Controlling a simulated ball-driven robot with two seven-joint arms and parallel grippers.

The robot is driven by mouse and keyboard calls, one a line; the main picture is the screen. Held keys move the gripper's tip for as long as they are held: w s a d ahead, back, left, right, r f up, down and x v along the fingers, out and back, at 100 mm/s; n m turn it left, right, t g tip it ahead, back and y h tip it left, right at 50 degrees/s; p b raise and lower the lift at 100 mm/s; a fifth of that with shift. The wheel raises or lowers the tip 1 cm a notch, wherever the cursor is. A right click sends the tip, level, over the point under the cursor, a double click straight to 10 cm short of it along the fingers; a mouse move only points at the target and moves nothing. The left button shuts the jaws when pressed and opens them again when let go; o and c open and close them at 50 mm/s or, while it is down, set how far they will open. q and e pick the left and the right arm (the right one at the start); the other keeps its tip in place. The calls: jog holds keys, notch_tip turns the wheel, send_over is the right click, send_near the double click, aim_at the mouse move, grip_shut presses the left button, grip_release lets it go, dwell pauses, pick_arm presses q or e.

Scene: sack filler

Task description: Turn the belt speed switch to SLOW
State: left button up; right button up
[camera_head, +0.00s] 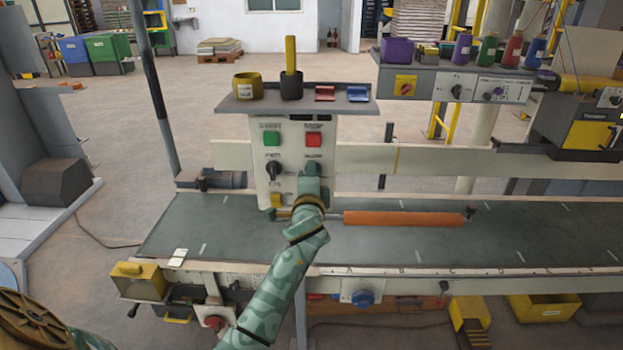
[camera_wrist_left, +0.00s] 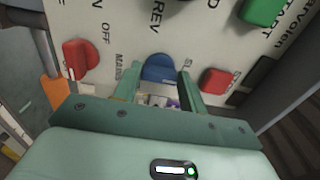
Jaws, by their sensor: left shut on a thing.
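The pale control panel (camera_head: 259,180) stands behind the belt. My left gripper (camera_head: 312,172) is at its right side, just below the SLOW label, and covers the speed switch in the head view. In the left wrist view the blue speed switch (camera_wrist_left: 158,69) sits between the two fingers of my left gripper (camera_wrist_left: 158,92), which is shut on it. Part of a label starting with SL shows beside it. Which way the switch points is hard to tell. My right gripper is not in view.
Above the switch are a green START button (camera_head: 271,138) and a red STOP button (camera_head: 313,139). A black knob (camera_head: 272,170) is to its left. A red knob (camera_wrist_left: 78,56) is nearby in the wrist view. An orange roller (camera_head: 400,218) lies across the belt (camera_head: 365,243).

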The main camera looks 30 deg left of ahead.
pick_arm(q)
jog(key=shift+f, duration=0.15)
jog(key=o, duration=1)
jog(key=p+v, duration=0.1)
jog(key=v, duration=0.6)
jog(key=shift+s+d, duration=0.1)
jog(key=shift+s, duration=0.15)
